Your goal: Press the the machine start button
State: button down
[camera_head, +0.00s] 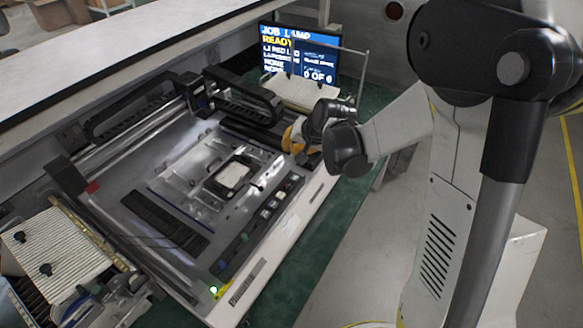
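The machine (140,185) is a large grey flatbed unit with a metal bed and black rails. A strip of small buttons (268,213) runs along its front edge, some with light caps. A small green light (213,290) glows at the strip's near end. Which one is the start button cannot be told at this size. My gripper (294,136), with an orange-yellow part showing, is over the far end of the front edge, near the strip's far end. The black wrist partly hides it, and its fingers cannot be made out clearly.
A blue screen (300,52) reading "READY" stands behind the machine's far end. A ribbed tray (305,92) sits before it, and another ribbed tray (55,248) lies at the near left. A long white counter (120,50) runs along the back. The floor (335,250) in front is clear.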

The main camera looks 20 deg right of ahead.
aim_at(292, 176)
jog(key=shift+f, duration=0.1)
dwell(0.3)
notch_tip(292, 176, down, 9)
jog(key=b, duration=0.6)
jog(key=shift+b, duration=0.4)
dwell(0.9)
jog(key=shift+f+b, duration=0.25)
jog(key=shift+b, duration=0.2)
jog(key=shift+f+b, duration=0.4)
jog(key=shift+b, duration=0.05)
dwell(0.4)
jog(key=shift+r, duration=0.15)
jog(key=shift+r+p, duration=0.55)
jog(key=shift+r, duration=0.15)
jog(key=shift+r, duration=0.1)
